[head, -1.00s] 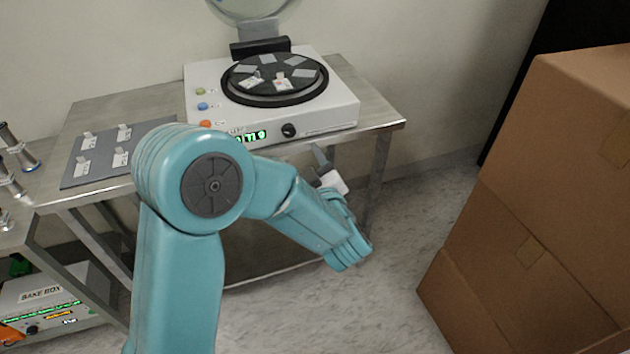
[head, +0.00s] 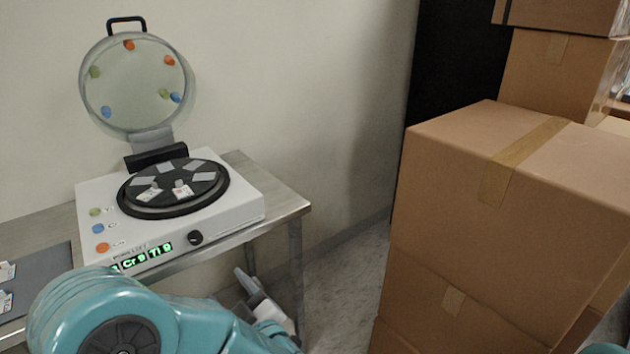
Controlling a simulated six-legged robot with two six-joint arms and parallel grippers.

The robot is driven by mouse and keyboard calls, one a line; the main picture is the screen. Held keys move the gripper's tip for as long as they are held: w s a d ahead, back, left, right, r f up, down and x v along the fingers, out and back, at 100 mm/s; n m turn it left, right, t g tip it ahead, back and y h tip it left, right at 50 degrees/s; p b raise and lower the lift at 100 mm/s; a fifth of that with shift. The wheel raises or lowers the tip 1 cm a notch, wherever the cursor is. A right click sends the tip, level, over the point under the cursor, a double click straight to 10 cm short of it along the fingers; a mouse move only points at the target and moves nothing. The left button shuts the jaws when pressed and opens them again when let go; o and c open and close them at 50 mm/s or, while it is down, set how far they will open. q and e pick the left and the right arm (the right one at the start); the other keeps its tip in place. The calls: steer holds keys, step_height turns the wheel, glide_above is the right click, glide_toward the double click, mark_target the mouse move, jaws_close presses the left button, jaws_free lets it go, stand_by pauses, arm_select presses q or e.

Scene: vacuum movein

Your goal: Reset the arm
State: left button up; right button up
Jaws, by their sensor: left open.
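My left arm (head: 125,315) is teal and bent, low in the head view. Its gripper (head: 252,286) shows in part beyond the arm, with pale grey jaws just in front of the table's right leg. The jaws are open, and I see nothing held between them. The rest of the wrist is cut off by the lower edge of the picture. A small teal piece shows at the bottom right corner; the right gripper is out of view.
A white machine (head: 225,212) with a black turntable and raised round lid (head: 135,85) stands on a metal table (head: 275,205). A grey mat (head: 45,268) lies at left. Stacked cardboard boxes (head: 470,215) fill the right. Floor (head: 350,275) shows between them.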

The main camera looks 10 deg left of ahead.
arm_select(q)
steer(key=a+f+m+g+h, duration=0.2)
steer(key=a+f, duration=0.5)
steer(key=f, duration=0.6)
steer(key=s+d+f+m+g+h, duration=0.1)
steer(key=d+f+m+h, duration=0.15)
steer(key=f, duration=0.35)
steer(key=s+d+f+m+h, duration=0.1)
steer(key=f+m+h, duration=0.15)
steer(key=f, duration=0.45)
steer(key=s+d+f+m+g+h, duration=0.3)
steer(key=s+d+f+g+h, duration=0.15)
steer(key=s+d, duration=0.4)
steer(key=s+d+f+m+g+h, duration=0.3)
steer(key=s+d+f+g+h, duration=0.15)
steer(key=s+d+h, duration=0.35)
step_height(320, 180, up, 16)
steer(key=a+y+p, duration=0.1)
steer(key=p, duration=1.5)
steer(key=shift+a+r+t+y, duration=0.15)
steer(key=shift+a+t+y, duration=0.1)
steer(key=shift+t+y, duration=0.15)
